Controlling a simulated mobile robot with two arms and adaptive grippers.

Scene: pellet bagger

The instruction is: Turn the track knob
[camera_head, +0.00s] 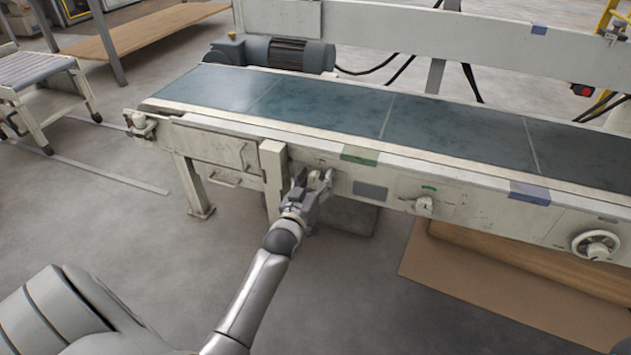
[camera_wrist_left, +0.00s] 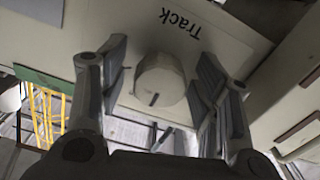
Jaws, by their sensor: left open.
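The track knob (camera_wrist_left: 160,80) is a pale round knob with a dark mark near its edge, under the printed word "Track" in the left wrist view. My left gripper (camera_head: 315,180) is at the conveyor's front side rail in the head view. In the left wrist view its open fingers (camera_wrist_left: 160,95) stand on either side of the knob, with small gaps that look clear of it. In the head view the gripper hides most of the knob. My right gripper is not in view.
The conveyor's blue-green belt (camera_head: 330,108) runs above the rail. A key-like switch (camera_head: 424,205) and a round handwheel (camera_head: 595,245) sit farther right on the rail. A pale post (camera_head: 273,170) stands just left of my gripper. Brown board (camera_head: 480,285) lies below.

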